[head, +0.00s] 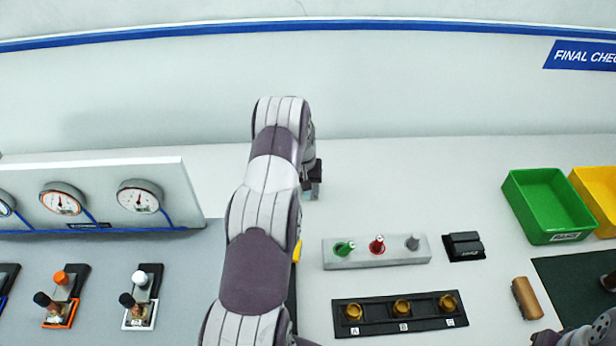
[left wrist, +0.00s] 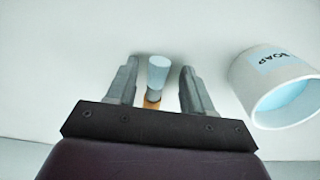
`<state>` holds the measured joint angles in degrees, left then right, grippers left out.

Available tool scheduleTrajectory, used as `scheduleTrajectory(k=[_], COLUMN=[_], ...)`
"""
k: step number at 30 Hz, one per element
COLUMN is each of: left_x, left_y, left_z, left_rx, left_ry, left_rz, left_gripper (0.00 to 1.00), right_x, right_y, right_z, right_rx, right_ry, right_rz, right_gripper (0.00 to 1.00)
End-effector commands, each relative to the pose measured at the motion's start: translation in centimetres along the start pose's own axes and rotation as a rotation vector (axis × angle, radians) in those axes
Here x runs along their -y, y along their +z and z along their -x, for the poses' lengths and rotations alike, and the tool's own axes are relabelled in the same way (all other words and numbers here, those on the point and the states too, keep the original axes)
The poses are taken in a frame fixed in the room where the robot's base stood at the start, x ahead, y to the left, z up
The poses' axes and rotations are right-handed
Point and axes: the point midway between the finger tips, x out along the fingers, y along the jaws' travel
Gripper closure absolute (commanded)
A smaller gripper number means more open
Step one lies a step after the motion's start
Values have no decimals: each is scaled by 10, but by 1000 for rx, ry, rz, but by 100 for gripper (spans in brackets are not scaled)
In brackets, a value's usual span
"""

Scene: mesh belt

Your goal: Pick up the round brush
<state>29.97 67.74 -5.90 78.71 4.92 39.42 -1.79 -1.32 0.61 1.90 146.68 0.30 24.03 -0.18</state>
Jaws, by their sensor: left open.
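The round brush (left wrist: 157,75) appears to be the slim upright piece in the left wrist view, with a pale blue-white cylindrical end and an orange-brown part below. It stands between the two fingers of my left gripper (left wrist: 159,66), with a gap on each side. The gripper is open and holds nothing. In the head view my left gripper (head: 313,182) is mostly behind my arm, at the back of the table, and the brush is hidden there. My right gripper's fingers do not show; only part of that arm is at the bottom right corner.
A white cup marked SOAP (left wrist: 248,92) is close right of the gripper in the left wrist view. A grey block with coloured pegs (head: 345,262), a black lettered holder (head: 376,325), a brown cylinder (head: 527,298) and a green bin (head: 513,194) stand to the right. A gauge panel (head: 95,172) stands left.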

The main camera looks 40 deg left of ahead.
Motion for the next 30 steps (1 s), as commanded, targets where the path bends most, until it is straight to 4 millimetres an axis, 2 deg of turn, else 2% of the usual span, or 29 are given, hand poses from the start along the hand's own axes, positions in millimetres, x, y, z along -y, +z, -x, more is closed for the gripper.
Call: scheduleTrajectory(k=[3, 5, 6, 8, 9, 20, 23, 27, 30], left_x=[0, 0, 0, 0, 0, 0, -1, -2, -23], left_y=[0, 0, 0, 0, 0, 0, -1, -1, 14], left_z=[0, 0, 0, 0, 0, 4, 13, 39, 51], left_rx=[0, 0, 0, 0, 0, -1, -3, -6, -1], left_ry=[0, 0, 0, 0, 0, 0, 0, 0, 0], left_rz=[0, 0, 0, 0, 0, 0, 0, 0, -4], left_gripper=[48, 65, 78, 97, 100, 100, 100, 100, 100], right_x=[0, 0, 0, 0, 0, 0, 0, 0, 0], right_y=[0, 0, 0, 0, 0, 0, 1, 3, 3], right_z=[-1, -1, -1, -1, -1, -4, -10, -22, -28], right_rx=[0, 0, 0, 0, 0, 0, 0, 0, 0], right_ry=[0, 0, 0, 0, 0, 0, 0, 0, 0], right_rz=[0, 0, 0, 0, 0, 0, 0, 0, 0], right_gripper=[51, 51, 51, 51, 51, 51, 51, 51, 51])
